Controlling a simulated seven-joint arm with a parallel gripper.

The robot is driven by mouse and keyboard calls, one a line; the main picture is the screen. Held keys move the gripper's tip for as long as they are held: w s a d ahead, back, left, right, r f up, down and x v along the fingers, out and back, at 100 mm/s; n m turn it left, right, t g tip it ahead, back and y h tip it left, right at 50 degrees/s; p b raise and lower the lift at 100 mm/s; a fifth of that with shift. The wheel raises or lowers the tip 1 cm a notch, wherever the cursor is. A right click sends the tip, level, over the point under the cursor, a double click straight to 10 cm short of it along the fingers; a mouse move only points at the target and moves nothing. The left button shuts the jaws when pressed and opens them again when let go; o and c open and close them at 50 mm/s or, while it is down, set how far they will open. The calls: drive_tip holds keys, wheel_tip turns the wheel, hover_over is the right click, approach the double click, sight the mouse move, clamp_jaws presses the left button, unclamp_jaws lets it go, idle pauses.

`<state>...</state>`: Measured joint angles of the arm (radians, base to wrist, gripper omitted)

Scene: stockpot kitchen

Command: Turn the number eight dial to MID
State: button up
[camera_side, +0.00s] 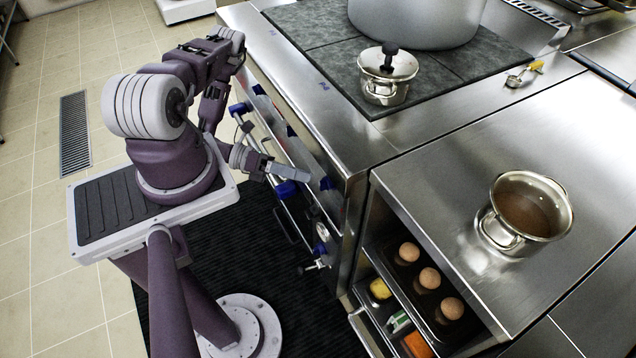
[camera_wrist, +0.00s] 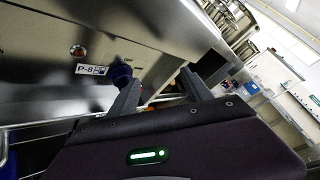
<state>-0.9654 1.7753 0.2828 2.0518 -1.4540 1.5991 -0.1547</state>
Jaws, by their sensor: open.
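A blue dial (camera_wrist: 120,73) sits on the steel front panel, beside a small plate marked P-8 (camera_wrist: 90,70), in the wrist view. Small lettering above the dial is too small to read surely, so its setting cannot be told. My gripper (camera_wrist: 158,82) is open, with its left finger right by the dial and partly in front of it; contact cannot be told. The dial appears outside the gap between the fingers. In the side view my gripper (camera_side: 301,174) reaches the stove front, close to a blue dial (camera_side: 327,183) near the corner.
More blue knobs (camera_side: 287,188) line the stove front. A lidded pot (camera_side: 387,88) and a large stockpot (camera_side: 420,18) stand on the cooktop. An open pot (camera_side: 524,213) stands on the right counter, above an open drawer (camera_side: 395,278) with eggs.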

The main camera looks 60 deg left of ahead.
sight(326, 184)
wheel_tip(326, 184, down, 5)
drive_tip(key=s+a+n+t+y, duration=0.1)
drive_tip(key=n+t+y, duration=0.2)
drive_tip(key=n+y, duration=0.5)
drive_tip(key=x, duration=0.6)
drive_tip(key=shift+w+f, duration=0.1)
drive_tip(key=shift+w, duration=0.15)
clamp_jaws()
